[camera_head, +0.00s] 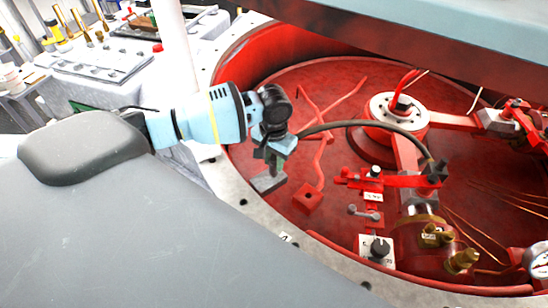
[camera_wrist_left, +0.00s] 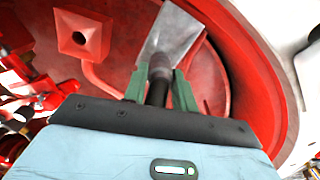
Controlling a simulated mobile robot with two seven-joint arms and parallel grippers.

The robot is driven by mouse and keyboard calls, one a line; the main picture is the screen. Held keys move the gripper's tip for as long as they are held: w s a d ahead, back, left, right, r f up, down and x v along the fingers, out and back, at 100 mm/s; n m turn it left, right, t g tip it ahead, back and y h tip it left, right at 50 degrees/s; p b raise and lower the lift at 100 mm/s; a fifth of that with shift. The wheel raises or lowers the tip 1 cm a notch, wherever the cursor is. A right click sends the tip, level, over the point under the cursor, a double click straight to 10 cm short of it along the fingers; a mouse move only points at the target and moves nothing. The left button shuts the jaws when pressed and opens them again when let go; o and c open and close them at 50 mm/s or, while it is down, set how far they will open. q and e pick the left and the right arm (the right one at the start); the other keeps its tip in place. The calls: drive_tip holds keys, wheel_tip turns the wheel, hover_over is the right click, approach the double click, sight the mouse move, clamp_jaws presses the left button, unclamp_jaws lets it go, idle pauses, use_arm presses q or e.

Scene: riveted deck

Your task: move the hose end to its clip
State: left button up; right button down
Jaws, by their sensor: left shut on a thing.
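My left gripper (camera_head: 270,160) is over the left part of the red round well, its arm coming in from the left. In the left wrist view its green fingers (camera_wrist_left: 160,84) are shut on the dark hose end (camera_wrist_left: 158,92). The dark hose (camera_head: 352,123) arches from the gripper to a black fitting at the right. A grey metal plate (camera_head: 268,183) is just below the fingers; it also shows beyond them in the left wrist view (camera_wrist_left: 176,36). I cannot tell whether it is the clip, or whether the hose end touches it. My right gripper is not in view.
The well's pale riveted rim (camera_head: 245,208) runs below my arm. Red bent pipes with a square funnel (camera_head: 308,197) stand just right of the gripper. A red-and-white hub (camera_head: 396,110), valves and a gauge (camera_head: 538,262) crowd the right. A pale beam overhangs the top right.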

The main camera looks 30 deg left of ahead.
use_arm(q)
drive_tip(key=shift+f, duration=0.5)
idle(0.8)
drive_tip(key=o, duration=1.1)
drive_tip(key=shift+f, duration=0.1)
wheel_tip(320, 180, up, 8)
drive_tip(key=shift+f+p, duration=0.1)
drive_tip(key=shift+p, duration=0.35)
